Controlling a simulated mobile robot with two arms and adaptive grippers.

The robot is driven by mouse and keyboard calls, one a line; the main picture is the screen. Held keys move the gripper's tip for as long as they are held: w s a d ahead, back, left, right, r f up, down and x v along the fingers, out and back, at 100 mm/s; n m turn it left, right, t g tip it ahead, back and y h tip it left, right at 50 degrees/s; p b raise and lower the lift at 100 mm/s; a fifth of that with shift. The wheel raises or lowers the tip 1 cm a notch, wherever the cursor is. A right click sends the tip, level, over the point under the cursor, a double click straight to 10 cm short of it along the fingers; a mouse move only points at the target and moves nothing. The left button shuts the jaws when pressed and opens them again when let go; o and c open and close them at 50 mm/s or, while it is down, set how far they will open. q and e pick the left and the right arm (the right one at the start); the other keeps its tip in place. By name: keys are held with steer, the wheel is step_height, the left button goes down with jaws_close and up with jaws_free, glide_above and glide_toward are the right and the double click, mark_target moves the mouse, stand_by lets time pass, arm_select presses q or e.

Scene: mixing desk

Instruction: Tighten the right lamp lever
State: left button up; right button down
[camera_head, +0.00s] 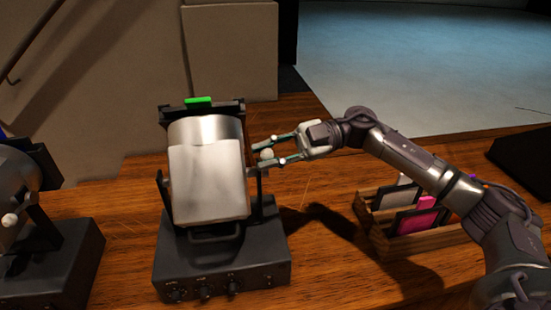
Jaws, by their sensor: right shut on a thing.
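The right lamp (208,180) has a pale silver drum-like head held in a dark yoke on a black base (228,262). Its lever has a pale round knob (267,154) on the right side of the yoke. My right gripper (264,156) reaches in from the right with one finger above and one below the knob, shut on the lever. The exact finger contact is too small to make out. My left gripper is not in view.
Another lamp (18,190) on a black base stands at the left edge. A wooden rack (377,240) with pink and grey cards is at right, below my right arm. A dark flat object (525,160) lies at the far right. Bare wooden desk shows between the lamps.

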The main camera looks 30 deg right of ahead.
steer(key=shift+s+a+f+n, duration=0.15)
steer(key=shift+s+n, duration=0.15)
steer(key=shift+n, duration=0.2)
steer(key=shift+s+f+n+b, duration=0.2)
steer(key=shift+n+b, duration=0.2)
steer(key=shift+b, duration=0.05)
arm_select(q)
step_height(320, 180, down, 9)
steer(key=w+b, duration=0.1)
steer(key=b, duration=0.7)
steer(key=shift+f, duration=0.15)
arm_select(e)
steer(key=s+f+n, duration=0.1)
steer(key=n, duration=0.1)
steer(key=f+n+t+h, duration=0.1)
steer(key=f+n, duration=0.1)
steer(key=n, duration=0.1)
steer(key=s+f+n+t, duration=0.1)
steer(key=n, duration=0.1)
steer(key=shift+s+a+f+n+h, duration=0.3)
steer(key=shift+s+n, duration=0.05)
steer(key=shift+n, duration=0.05)
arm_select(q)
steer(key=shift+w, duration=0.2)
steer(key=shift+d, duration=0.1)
arm_select(e)
steer(key=c, duration=0.9)
jaws_free()
steer(key=shift+f, duration=0.1)
steer(key=shift+c, duration=0.2)
